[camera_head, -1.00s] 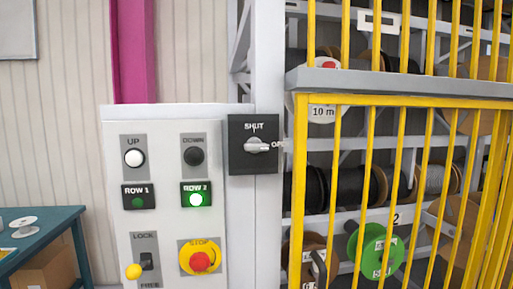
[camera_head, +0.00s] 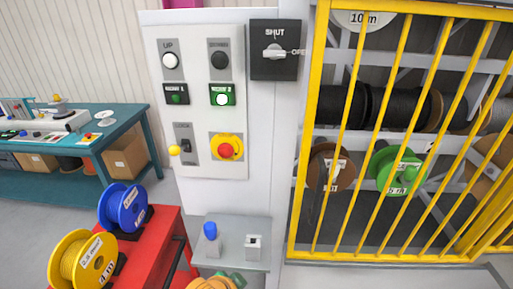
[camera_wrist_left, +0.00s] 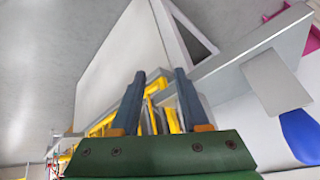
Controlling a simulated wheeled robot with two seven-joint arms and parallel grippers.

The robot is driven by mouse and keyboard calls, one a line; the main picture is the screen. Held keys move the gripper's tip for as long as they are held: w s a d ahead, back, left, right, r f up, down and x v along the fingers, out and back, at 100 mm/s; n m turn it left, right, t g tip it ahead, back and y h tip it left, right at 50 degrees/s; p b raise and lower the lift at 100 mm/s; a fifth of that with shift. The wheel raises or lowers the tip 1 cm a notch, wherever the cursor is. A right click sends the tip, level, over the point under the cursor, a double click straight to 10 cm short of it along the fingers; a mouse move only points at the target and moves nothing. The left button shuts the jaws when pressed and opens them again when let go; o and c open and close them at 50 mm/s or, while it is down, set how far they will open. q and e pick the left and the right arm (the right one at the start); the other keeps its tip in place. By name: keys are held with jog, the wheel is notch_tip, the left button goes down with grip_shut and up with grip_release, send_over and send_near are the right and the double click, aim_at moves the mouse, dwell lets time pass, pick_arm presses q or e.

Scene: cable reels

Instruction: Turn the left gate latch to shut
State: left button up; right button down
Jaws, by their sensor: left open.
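The left gate latch (camera_head: 274,52) is a grey knob on a black plate at the top of the white control panel, left of the yellow gate. The plate reads SHUT above the knob and OPEN to its right. The knob points right, toward OPEN. My left gripper (camera_wrist_left: 160,80) shows in the left wrist view, with its two dark fingers apart and nothing between them. Yellow bars show behind the fingers. The latch is not visible in the wrist view. My right gripper is in no view.
The yellow gate (camera_head: 371,130) stands before shelves of reels, including a green reel (camera_head: 398,171). Below the panel, a small grey shelf (camera_head: 233,257) holds a blue-capped bottle (camera_head: 211,240). A red cart (camera_head: 150,245) carries blue and yellow reels. A teal table (camera_head: 125,128) stands at left.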

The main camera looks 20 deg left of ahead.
pick_arm(q)
notch_tip(320, 180, up, 8)
jog(key=w+d+m+t, duration=0.1)
jog(key=w+m+t, duration=0.1)
jog(key=m+t, duration=0.9)
jog(key=m, duration=0.3)
send_near(271, 55)
jog(key=w, duration=0.3)
jog(key=shift+w+t+h+p, duration=0.3)
jog(key=shift+w+h+p, duration=0.1)
jog(key=shift+w+p, duration=0.6)
jog(key=w, duration=0.1)
jog(key=w+p, duration=0.1)
jog(key=w, duration=0.1)
jog(key=w+p, duration=0.1)
jog(key=shift+w+d+f, duration=0.15)
jog(key=shift+w+d, duration=0.1)
jog(key=shift+d, duration=0.05)
jog(key=shift+w+f, duration=0.1)
jog(key=shift+w, duration=0.15)
jog(key=shift+s, duration=0.1)
jog(key=shift+s, duration=0.1)
grip_shut()
